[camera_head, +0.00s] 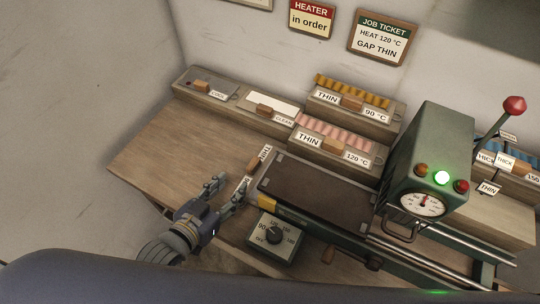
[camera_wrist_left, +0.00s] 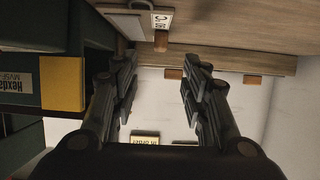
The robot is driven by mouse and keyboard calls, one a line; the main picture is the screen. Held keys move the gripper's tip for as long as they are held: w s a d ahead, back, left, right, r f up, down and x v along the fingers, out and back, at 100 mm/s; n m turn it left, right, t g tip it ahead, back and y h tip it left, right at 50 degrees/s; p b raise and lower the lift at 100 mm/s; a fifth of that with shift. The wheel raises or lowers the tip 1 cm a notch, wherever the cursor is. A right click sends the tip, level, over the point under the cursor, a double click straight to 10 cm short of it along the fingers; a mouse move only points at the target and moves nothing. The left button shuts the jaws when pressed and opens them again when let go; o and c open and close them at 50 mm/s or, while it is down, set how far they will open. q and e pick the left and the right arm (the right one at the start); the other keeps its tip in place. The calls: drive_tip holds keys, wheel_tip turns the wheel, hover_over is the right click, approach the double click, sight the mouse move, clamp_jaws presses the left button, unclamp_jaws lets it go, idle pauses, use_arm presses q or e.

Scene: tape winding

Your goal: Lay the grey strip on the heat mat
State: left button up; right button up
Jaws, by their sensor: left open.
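The heat mat (camera_head: 315,192) looks like the flat dark brown plate on the green machine, in the middle of the head view. I cannot make out a grey strip in either view. My left gripper (camera_head: 229,187) is open and empty, just left of the mat's near left corner and apart from it. In the left wrist view its two fingers (camera_wrist_left: 158,78) stand apart with nothing between them. My right gripper is not in view.
A yellow block (camera_wrist_left: 62,83) marks the machine's end beside my left gripper. A dial box (camera_head: 275,238) sits in front. Boxes of yellow strips (camera_head: 352,91) and pink strips (camera_head: 335,132) stand behind. The green press head (camera_head: 430,150) stands right. Bare table (camera_head: 165,150) lies left.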

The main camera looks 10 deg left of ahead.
sight(252, 165)
use_arm(q)
drive_tip(key=x, duration=0.2)
drive_tip(key=shift+w+d+r, duration=0.15)
drive_tip(key=shift+w, duration=0.15)
drive_tip(key=x, duration=0.2)
drive_tip(key=shift+w+p, duration=0.25)
drive_tip(key=shift+p, duration=0.05)
drive_tip(key=shift+w+d+f, duration=0.15)
drive_tip(key=shift+w+f, duration=0.15)
drive_tip(key=shift+w+d+f, duration=0.1)
drive_tip(key=shift+w, duration=0.15)
drive_tip(key=p+x, duration=0.1)
drive_tip(key=x, duration=0.3)
drive_tip(key=shift+w, duration=0.1)
drive_tip(key=shift+w+d+f, duration=0.2)
drive_tip(key=shift+w+f, duration=0.05)
drive_tip(key=shift+w, duration=0.1)
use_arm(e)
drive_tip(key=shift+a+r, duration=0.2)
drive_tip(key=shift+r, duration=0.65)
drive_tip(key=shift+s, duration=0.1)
use_arm(q)
clamp_jaws()
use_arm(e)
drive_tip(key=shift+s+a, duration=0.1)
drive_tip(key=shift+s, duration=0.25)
